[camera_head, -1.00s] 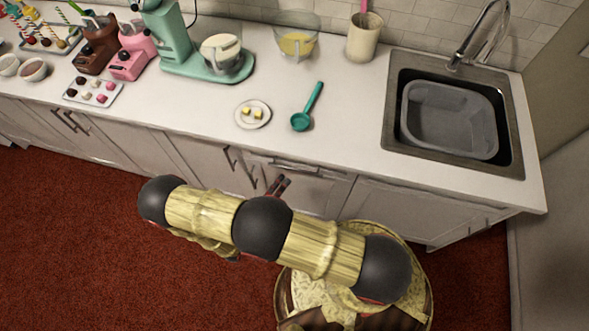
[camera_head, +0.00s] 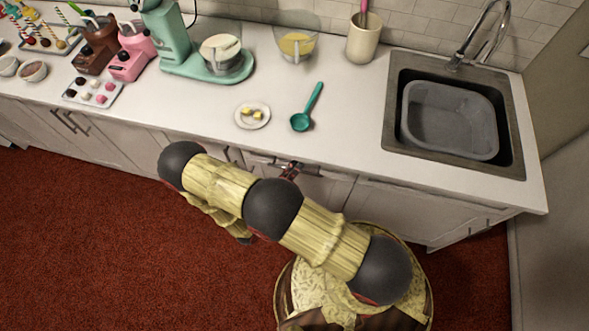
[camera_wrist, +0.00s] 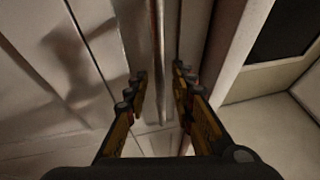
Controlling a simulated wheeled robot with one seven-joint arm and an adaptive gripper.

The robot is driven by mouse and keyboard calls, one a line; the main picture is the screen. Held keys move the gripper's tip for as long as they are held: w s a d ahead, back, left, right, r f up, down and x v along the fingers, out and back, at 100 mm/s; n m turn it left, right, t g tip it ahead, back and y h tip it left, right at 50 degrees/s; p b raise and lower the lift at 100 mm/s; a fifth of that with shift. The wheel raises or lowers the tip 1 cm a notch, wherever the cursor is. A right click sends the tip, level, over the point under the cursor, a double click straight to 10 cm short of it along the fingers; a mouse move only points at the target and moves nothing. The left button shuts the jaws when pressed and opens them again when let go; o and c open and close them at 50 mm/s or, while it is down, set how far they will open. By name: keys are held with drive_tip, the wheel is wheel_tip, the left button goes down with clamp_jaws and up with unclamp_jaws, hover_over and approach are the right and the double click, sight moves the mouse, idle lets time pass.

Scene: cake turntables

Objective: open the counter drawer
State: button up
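The counter drawer (camera_head: 335,176) is a narrow pale front just under the countertop, left of the sink. It appears shut in the head view. My gripper (camera_head: 291,170) is at its bar handle (camera_head: 262,159), and the red and dark fingers cover part of the bar. In the wrist view, my gripper (camera_wrist: 161,82) is open, with a clear gap between its two fingers. A thin metal bar, seemingly the handle (camera_wrist: 158,45), runs upright in that picture between the fingertips. I cannot tell whether either finger touches it.
The white countertop (camera_head: 350,130) overhangs the cabinets. A teal spoon (camera_head: 307,108) and a small plate (camera_head: 244,122) lie above the drawer. The sink (camera_head: 388,110) is to the right. Red floor (camera_head: 90,240) in front of the cabinets is clear at the left.

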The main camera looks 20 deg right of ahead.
clamp_jaws()
idle(0.7)
